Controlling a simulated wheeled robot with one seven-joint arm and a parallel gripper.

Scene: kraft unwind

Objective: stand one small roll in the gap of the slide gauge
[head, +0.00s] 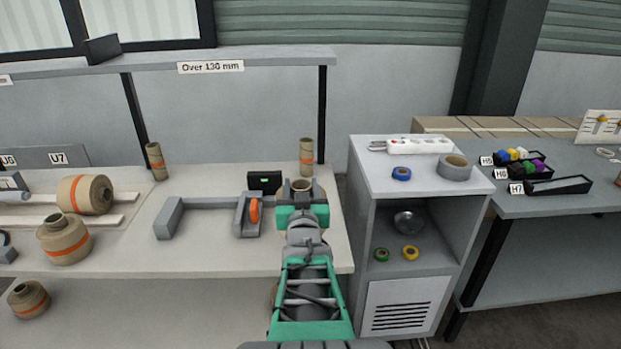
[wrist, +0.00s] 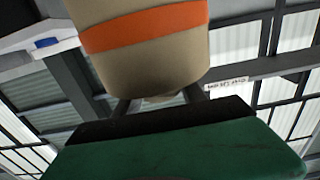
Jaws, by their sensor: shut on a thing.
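The grey slide gauge (head: 205,203) lies on the white bench in the head view, with a block at each end and an empty gap between them. An orange knob (head: 254,211) sits on its right block. My gripper (head: 302,196) is just right of the gauge, shut on a small brown roll (head: 301,184). The head view shows only the roll's top. The wrist view shows the held roll (wrist: 150,50) with its orange band. Two other slim small rolls stand on the bench, one behind my gripper (head: 306,157) and one behind the gauge (head: 156,161).
A black box with a green display (head: 264,181) stands behind the gauge's right block. Larger rolls (head: 64,239) (head: 85,194) are at the left. A shelf (head: 160,62) spans the back on black posts. A grey cabinet (head: 420,180) adjoins the right side.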

